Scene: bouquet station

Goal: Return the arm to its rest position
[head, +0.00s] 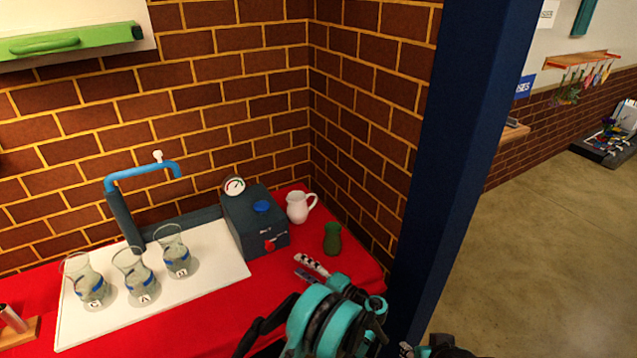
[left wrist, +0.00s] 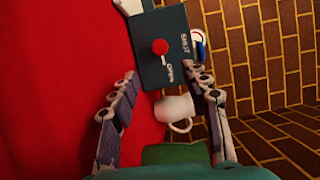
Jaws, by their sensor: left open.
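My left gripper (head: 297,265) shows in the head view at the right end of the red counter, in front of the grey box and the green vase. It is open, and nothing shows held between its fingers. In the left wrist view the two spread fingers (left wrist: 168,78) stand to either side, with the grey box (left wrist: 160,45) and the white pitcher (left wrist: 176,108) beyond them. My teal wrist hides part of the counter's front right corner.
The grey box with a gauge (head: 254,222), white pitcher (head: 298,207) and green vase (head: 332,238) stand near the brick corner. Several glass jars (head: 142,284) stand on a white board (head: 215,278) below a blue tap (head: 140,175). A dark blue post (head: 465,150) rises right of the counter.

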